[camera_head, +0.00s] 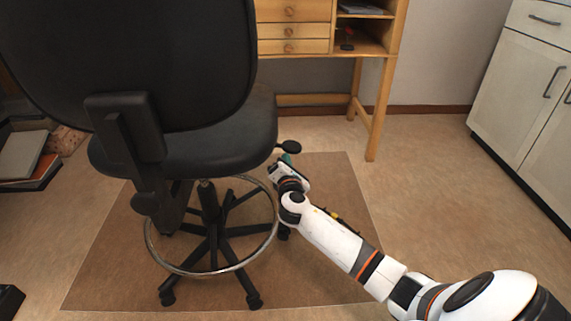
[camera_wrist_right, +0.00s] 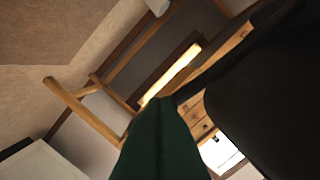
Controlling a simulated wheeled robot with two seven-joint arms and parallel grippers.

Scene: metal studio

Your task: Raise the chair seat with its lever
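The black office chair stands at left centre in the head view, with its seat (camera_head: 215,140) in front of a large backrest (camera_head: 130,60). The dark paddle end of its lever (camera_head: 290,147) sticks out past the right side of the seat. My right gripper (camera_head: 286,159), with green fingers, is just under this paddle; I cannot tell whether they touch. In the right wrist view the green fingers (camera_wrist_right: 160,140) are together in one wedge, with nothing visible between them. The seat's dark shape (camera_wrist_right: 265,110) fills the right there. My left gripper is not in view.
A chrome foot ring (camera_head: 215,273) and star base (camera_head: 212,235) stand below the seat on a brown mat (camera_head: 325,225). A wooden desk (camera_head: 370,120) is behind. White cabinets (camera_head: 530,90) stand at right. Floor between mat and cabinets is clear.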

